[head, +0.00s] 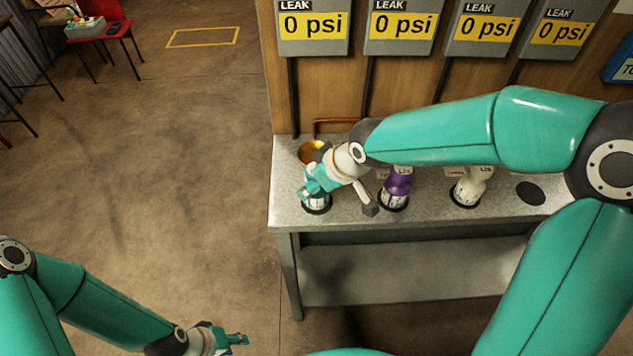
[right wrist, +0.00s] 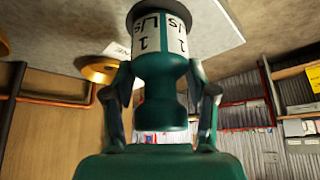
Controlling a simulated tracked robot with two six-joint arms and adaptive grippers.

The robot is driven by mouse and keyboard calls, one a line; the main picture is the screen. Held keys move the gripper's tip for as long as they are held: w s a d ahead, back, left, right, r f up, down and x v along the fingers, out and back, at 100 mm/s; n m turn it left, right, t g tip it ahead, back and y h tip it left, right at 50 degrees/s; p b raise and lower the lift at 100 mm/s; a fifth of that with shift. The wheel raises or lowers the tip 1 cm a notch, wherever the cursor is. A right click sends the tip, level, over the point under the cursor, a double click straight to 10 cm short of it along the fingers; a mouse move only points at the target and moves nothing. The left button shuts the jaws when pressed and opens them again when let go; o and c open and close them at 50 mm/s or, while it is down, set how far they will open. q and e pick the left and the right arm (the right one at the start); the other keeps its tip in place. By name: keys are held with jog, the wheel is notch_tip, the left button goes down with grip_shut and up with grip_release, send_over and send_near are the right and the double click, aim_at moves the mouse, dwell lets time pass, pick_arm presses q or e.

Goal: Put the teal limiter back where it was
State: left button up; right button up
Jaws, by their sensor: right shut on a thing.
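The teal limiter (right wrist: 160,85) has a white label band reading "1 L/s" and a narrow neck. In the right wrist view it stands between the two fingers of my right gripper (right wrist: 160,110), which is shut on it. In the head view my right gripper (head: 340,188) is over the left end of the bench. The limiter's labelled base (head: 317,203) shows there, partly hidden by the gripper. I cannot tell whether it touches the bench. My left gripper (head: 232,340) is low in the head view, away from the bench; its finger opening is unclear.
On the grey bench (head: 288,185) stand a purple limiter (head: 397,185) and a cream limiter (head: 468,188). A bare dark disc (head: 530,193) lies to their right. A brass fitting (head: 311,150) is behind the teal one. Several gauges reading "0 psi" (head: 312,27) hang above.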

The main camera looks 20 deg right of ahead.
jog(key=shift+f, duration=0.15)
jog(key=o, duration=1.4)
jog(key=shift+o, duration=0.2)
jog(key=shift+r, duration=0.3)
jog(key=v, duration=1.2)
jog(key=shift+f, duration=0.15)
